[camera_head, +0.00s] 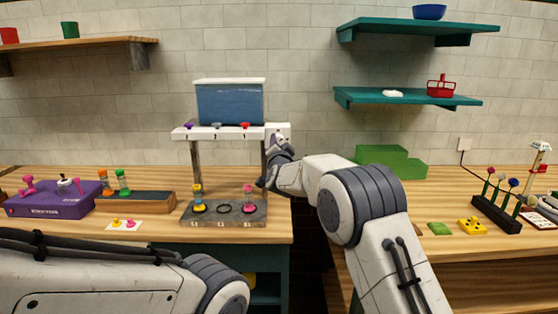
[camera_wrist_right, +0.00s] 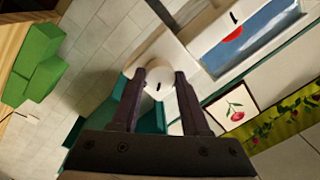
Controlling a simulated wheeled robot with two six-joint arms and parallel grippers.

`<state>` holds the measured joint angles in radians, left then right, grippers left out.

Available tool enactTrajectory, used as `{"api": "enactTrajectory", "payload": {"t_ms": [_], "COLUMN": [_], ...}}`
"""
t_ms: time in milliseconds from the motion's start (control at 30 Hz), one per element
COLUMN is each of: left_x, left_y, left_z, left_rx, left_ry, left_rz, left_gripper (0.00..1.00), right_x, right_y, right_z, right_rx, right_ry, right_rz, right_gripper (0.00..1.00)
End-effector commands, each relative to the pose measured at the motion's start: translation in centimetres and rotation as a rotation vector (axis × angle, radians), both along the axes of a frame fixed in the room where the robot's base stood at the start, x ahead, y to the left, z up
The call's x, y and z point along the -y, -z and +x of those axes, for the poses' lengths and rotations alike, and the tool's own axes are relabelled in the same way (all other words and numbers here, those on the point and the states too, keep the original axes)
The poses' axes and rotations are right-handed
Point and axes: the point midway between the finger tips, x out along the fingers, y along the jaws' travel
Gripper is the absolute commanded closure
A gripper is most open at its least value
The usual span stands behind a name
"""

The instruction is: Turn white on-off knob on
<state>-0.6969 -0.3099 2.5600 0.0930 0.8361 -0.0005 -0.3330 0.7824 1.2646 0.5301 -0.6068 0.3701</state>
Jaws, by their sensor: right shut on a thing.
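The white knob (camera_wrist_right: 159,76), with a short dark mark on its face, shows between the fingertips in the right wrist view. It sits at the end of the white panel (camera_head: 205,135) under the blue tank (camera_head: 230,104). My right gripper (camera_wrist_right: 160,82) is shut on the knob, one finger on each side. In the head view my right gripper (camera_head: 279,143) is at the panel's right end and largely covers the knob. My left arm shows at the lower left, but its gripper is outside the view.
A grey tray (camera_head: 222,213) with small coloured pieces stands below the panel. A purple box (camera_head: 55,204) is at left. Green blocks (camera_head: 392,160) stand right of my right arm. Teal shelves (camera_head: 372,97) hang at upper right.

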Motion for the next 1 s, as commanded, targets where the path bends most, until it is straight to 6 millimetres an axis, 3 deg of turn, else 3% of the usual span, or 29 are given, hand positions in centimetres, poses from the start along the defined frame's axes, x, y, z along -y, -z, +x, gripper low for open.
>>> {"api": "enactTrajectory", "payload": {"t_ms": [33,100,400,1000], "left_x": [0.0,0.0,0.0,0.0], "left_y": [1.6,2.5,5.2,6.9], "left_z": [0.0,0.0,0.0,0.0], "left_rx": [0.0,0.0,0.0,0.0], "left_ry": [0.0,0.0,0.0,0.0], "left_rz": [0.0,0.0,0.0,0.0], "left_gripper": [0.5,0.5,0.5,0.5], "right_x": [0.0,0.0,0.0,-0.1], "right_y": [0.7,0.6,0.4,0.0], "right_z": [0.0,0.0,0.0,0.0], "right_rx": [0.004,0.002,0.001,0.0], "right_ry": [0.0,-0.001,0.0,0.001], "right_rz": [0.047,0.112,0.366,0.589], "right_gripper": [1.0,1.0,1.0,1.0]}}
